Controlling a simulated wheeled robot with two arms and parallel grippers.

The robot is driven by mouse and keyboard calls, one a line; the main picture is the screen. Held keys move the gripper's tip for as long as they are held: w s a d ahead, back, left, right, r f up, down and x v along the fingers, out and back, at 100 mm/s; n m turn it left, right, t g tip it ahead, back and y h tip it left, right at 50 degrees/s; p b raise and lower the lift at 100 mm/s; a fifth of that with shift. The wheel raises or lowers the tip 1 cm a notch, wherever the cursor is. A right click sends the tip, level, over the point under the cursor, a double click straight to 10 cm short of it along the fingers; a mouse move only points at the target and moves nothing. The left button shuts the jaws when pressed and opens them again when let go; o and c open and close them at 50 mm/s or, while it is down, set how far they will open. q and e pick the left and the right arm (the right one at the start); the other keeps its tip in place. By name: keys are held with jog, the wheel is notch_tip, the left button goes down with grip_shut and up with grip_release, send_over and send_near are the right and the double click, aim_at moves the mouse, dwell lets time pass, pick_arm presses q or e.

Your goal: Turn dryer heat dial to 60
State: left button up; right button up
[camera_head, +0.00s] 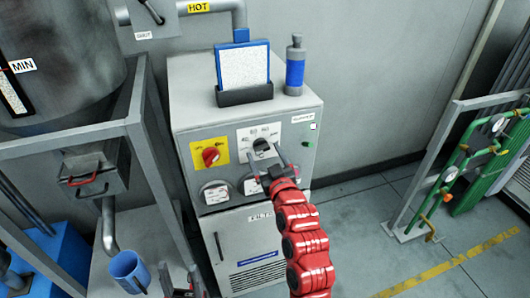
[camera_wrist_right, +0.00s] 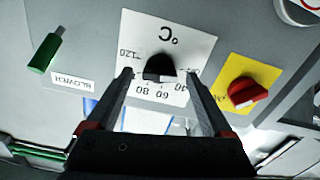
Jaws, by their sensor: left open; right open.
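The dryer (camera_head: 192,112) is a grey cabinet with a sloped control panel. Its heat dial (camera_wrist_right: 160,66) is a black knob on a white °C plate (camera_wrist_right: 181,40), upside down in the right wrist view, with 40, 60, 80 and 120 legible. Which mark the dial points to I cannot tell. My right gripper (camera_wrist_right: 160,75) is open, with one fingertip on either side of the dial; contact is not clear. In the head view my right gripper (camera_head: 264,156) partly covers the dial. My left gripper (camera_head: 181,282) is open low at the bottom edge, away from the panel.
Gauges sit below. A blue-framed filter (camera_head: 243,66) and a blue bottle (camera_head: 295,72) stand on top. A grey frame (camera_head: 150,135) stands left.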

jog(key=shift+w, duration=0.15)
jog(key=shift+c, duration=0.2)
grip_shut()
dwell(0.3)
